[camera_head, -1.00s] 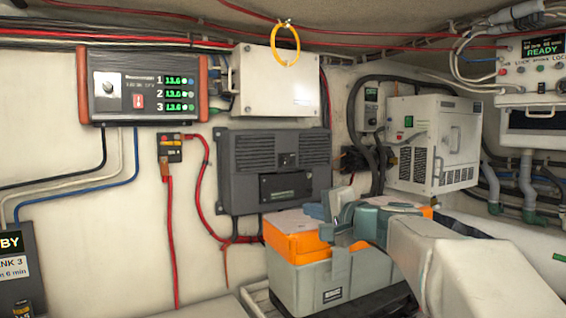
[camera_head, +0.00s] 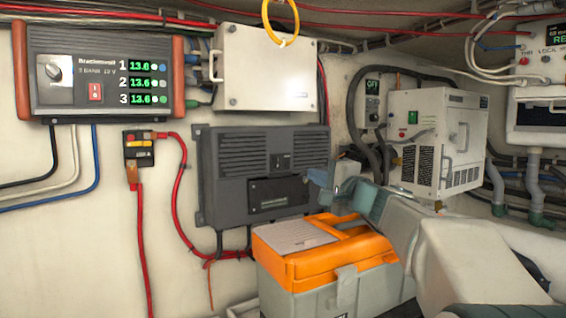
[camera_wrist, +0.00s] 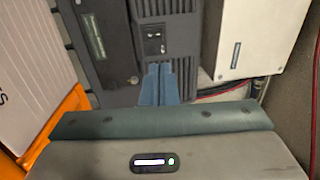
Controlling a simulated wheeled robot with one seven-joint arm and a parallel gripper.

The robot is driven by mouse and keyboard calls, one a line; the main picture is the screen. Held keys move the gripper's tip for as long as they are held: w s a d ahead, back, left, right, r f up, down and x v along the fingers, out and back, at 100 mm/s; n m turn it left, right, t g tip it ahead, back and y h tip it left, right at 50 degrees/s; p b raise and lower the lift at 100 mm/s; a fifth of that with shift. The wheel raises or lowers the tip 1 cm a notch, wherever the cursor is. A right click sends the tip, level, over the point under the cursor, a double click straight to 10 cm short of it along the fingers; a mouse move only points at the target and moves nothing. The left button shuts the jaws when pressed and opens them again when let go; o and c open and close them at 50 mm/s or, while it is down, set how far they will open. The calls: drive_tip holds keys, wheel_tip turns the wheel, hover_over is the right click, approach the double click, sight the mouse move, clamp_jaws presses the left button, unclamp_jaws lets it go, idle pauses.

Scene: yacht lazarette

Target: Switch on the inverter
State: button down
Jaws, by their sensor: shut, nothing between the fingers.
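A dark grey vented box (camera_head: 225,190), which looks like the inverter, hangs on the wall in the middle; its name is not legible. It has a small black rocker switch (camera_head: 281,161) right of centre, which shows larger in the wrist view (camera_wrist: 153,38). I cannot tell which way the switch is set. My gripper (camera_head: 318,184) is at the box's right edge in the head view. In the wrist view my gripper (camera_wrist: 155,72) is shut and empty, its fingertips over the box face just below the switch in the picture. Contact cannot be told.
An orange-topped toolbox (camera_head: 318,268) stands below the box and my arm. A white box (camera_head: 268,75) is mounted above. A three-bank charger (camera_head: 100,78) and a fuse holder with red cables (camera_head: 138,148) are left. A white unit (camera_head: 430,145) and an OFF panel (camera_head: 372,105) are right.

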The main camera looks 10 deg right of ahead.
drive_tip(key=p, duration=0.5)
approach(278, 159)
drive_tip(key=x, duration=0.5)
drive_tip(key=shift+w+r, duration=0.15)
drive_tip(key=shift+w, duration=0.05)
drive_tip(key=shift+w+a+p, duration=0.3)
drive_tip(key=shift+w+p, duration=0.15)
drive_tip(key=shift+w, duration=0.2)
